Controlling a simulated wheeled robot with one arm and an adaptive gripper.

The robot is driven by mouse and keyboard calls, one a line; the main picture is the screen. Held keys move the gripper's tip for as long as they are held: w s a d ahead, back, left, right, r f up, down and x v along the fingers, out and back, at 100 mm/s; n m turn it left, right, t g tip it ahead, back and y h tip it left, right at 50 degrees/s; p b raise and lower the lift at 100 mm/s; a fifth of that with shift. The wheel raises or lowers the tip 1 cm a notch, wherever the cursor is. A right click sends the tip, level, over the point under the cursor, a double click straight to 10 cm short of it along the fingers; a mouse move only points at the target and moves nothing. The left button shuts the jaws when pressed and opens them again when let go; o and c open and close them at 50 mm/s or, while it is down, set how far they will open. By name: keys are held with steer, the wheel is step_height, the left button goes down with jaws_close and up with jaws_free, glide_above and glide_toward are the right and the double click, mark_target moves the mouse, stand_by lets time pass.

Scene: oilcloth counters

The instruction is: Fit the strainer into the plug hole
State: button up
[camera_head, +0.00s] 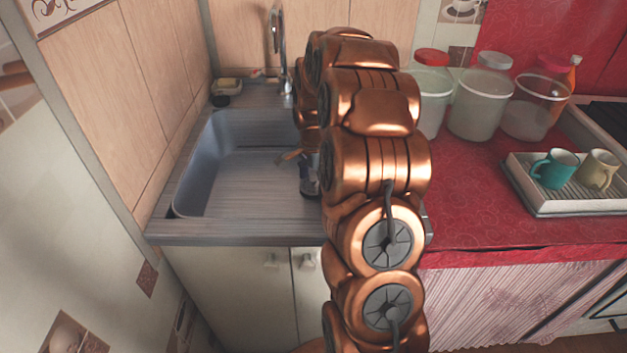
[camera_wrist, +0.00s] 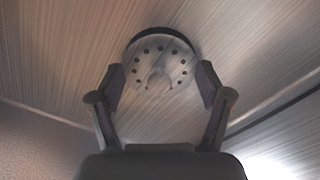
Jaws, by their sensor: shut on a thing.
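My gripper (camera_wrist: 161,76) shows in the wrist view, its two dark fingers shut on the strainer (camera_wrist: 160,50). The strainer is a round, pale grey disc with a ring of small dark holes and a darker rim along its far edge. Streaked basin surface shows behind it; I cannot tell whether it touches that surface. In the head view my gripper (camera_head: 309,178) is partly visible inside the sink basin (camera_head: 207,168), beside my arm. The strainer cannot be made out there. The plug hole is not distinguishable in either view; my arm hides the basin's right part.
A tap (camera_head: 279,60) stands behind the basin, with a soap dish (camera_head: 228,85) at its back left corner. Wooden panels close off the left and back. Right of my arm are lidded jars (camera_head: 482,100) and a drying tray (camera_head: 540,205) with a teal mug (camera_head: 552,170).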

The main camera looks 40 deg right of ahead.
steer(key=shift+f+b, duration=0.3)
steer(key=shift+f, duration=0.3)
stand_by(0.8)
steer(key=o, duration=0.9)
steer(key=shift+o, duration=0.2)
steer(key=shift+r, duration=0.1)
steer(key=shift+r+p, duration=0.8)
steer(key=shift+r, duration=3.1)
steer(key=shift+r, duration=0.1)
